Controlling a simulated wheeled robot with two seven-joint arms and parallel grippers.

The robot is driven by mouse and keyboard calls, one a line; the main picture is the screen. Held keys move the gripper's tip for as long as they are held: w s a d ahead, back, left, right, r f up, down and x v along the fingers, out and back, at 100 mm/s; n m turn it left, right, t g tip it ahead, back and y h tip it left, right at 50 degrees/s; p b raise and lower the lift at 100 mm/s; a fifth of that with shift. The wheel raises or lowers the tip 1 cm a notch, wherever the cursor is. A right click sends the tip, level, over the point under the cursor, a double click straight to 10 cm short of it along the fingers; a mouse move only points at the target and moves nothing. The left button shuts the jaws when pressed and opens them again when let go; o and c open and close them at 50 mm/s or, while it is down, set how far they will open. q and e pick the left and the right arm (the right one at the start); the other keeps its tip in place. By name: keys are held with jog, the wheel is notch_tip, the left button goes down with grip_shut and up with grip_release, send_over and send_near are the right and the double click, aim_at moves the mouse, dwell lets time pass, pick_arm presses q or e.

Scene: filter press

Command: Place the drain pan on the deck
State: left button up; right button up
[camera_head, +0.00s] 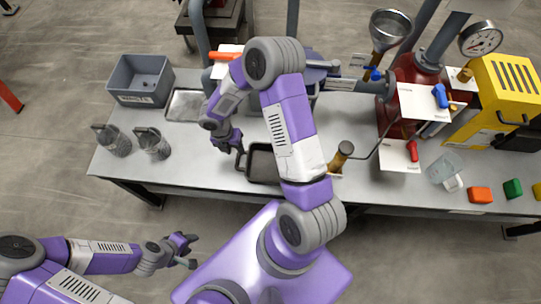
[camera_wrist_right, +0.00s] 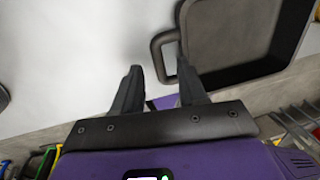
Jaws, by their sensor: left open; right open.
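A dark, shallow rectangular drain pan (camera_head: 262,168) with a loop handle lies on the light bench top (camera_head: 205,165), near its front edge; my right arm partly covers it. My right gripper (camera_head: 237,146) is beside the pan's left end, at the handle. In the right wrist view the pan (camera_wrist_right: 235,35) fills the upper right. There my right gripper (camera_wrist_right: 160,85) is open, with one finger overlapping the handle loop (camera_wrist_right: 165,52); contact cannot be told. My left gripper (camera_head: 188,251) is open and empty, in front of the bench over the floor.
A grey bin (camera_head: 140,82), a shallow metal tray (camera_head: 186,106) and two metal jugs (camera_head: 152,143) stand on the bench's left. A funnel (camera_head: 390,26), red vessel, gauge (camera_head: 480,40) and yellow box (camera_head: 500,95) crowd the right.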

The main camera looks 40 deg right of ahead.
aim_at(238, 159)
jog(key=f+b, duration=0.1)
jog(key=f, duration=0.2)
jog(key=s+f+b, duration=0.1)
jog(key=f+b, duration=0.1)
jog(key=f, duration=0.2)
jog(key=shift+s+a, duration=0.1)
jog(key=shift+s, duration=0.05)
jog(key=shift+r, duration=0.1)
grip_shut()
